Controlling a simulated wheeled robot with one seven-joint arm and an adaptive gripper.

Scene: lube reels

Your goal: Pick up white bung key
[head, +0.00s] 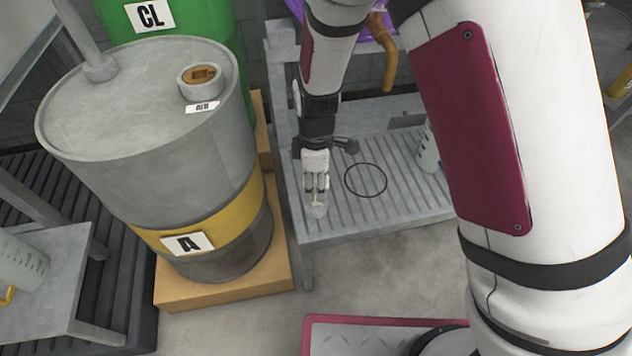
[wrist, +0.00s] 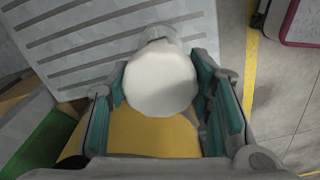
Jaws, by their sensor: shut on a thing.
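In the head view, only a small pale piece of the key (head: 319,211) shows below the fingertips. The rest of the key is hidden by the gripper.
The grey drum (head: 140,120) with a yellow band and "A" label stands close to the left, with a bung fitting (head: 201,76) on top. The slatted stand (head: 400,195) carries a black ring (head: 366,180) and a pale measuring jug (head: 427,150). A green drum (head: 225,30) stands behind.

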